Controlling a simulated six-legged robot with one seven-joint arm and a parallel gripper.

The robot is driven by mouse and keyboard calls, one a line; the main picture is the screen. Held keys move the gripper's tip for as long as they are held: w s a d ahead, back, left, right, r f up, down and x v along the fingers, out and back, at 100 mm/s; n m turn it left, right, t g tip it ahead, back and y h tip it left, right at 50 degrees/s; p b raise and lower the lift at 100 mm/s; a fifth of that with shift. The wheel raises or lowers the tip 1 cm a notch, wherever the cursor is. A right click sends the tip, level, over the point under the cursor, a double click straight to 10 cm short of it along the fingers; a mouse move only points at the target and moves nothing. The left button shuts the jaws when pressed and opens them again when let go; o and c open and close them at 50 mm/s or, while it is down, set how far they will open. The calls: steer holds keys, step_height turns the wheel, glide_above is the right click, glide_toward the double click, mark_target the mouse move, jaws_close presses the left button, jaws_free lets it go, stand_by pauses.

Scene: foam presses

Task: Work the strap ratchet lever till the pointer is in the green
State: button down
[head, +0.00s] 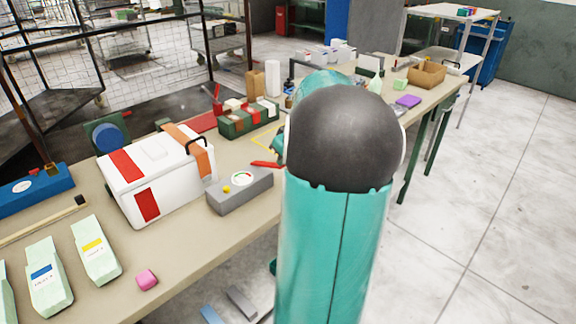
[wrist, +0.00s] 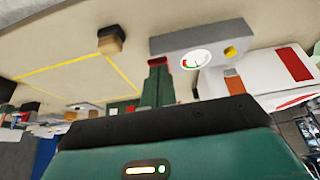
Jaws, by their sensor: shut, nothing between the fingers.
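A white box (head: 160,178) with red panels stands on the table at left. An orange strap (head: 198,152) crosses its right end, with a black loop-shaped lever (head: 197,143) on it. Beside the box sits a grey block (head: 240,192) with a round white dial (head: 242,179) and a yellow knob (head: 226,188). The dial also shows in the wrist view (wrist: 196,59); its pointer is too small to read. My gripper (wrist: 157,65) is shut and empty, its red-tipped fingers near the grey block and apart from the strap. In the head view my arm hides most of it.
A green crate (head: 249,121) of packets stands behind, near a yellow outline (wrist: 82,72) on the table. A blue case (head: 35,192) is at the far left.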

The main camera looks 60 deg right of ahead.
steer(key=v, duration=1)
steer(key=shift+s, duration=0.5)
steer(key=shift+a, duration=0.1)
stand_by(0.6)
steer(key=w+a+r+n, duration=0.1)
steer(key=w+a, duration=0.2)
steer(key=a, duration=0.8)
steer(key=w+a, duration=0.3)
steer(key=a, duration=0.9)
steer(key=s+a+f, duration=0.2)
steer(key=s+a, duration=0.2)
steer(key=a, duration=0.6)
steer(key=s+a+f+n+y, duration=0.1)
steer(key=s+a, duration=0.3)
steer(key=a, duration=0.6)
steer(key=shift+a+f+n+t, duration=0.3)
steer(key=shift+f, duration=0.05)
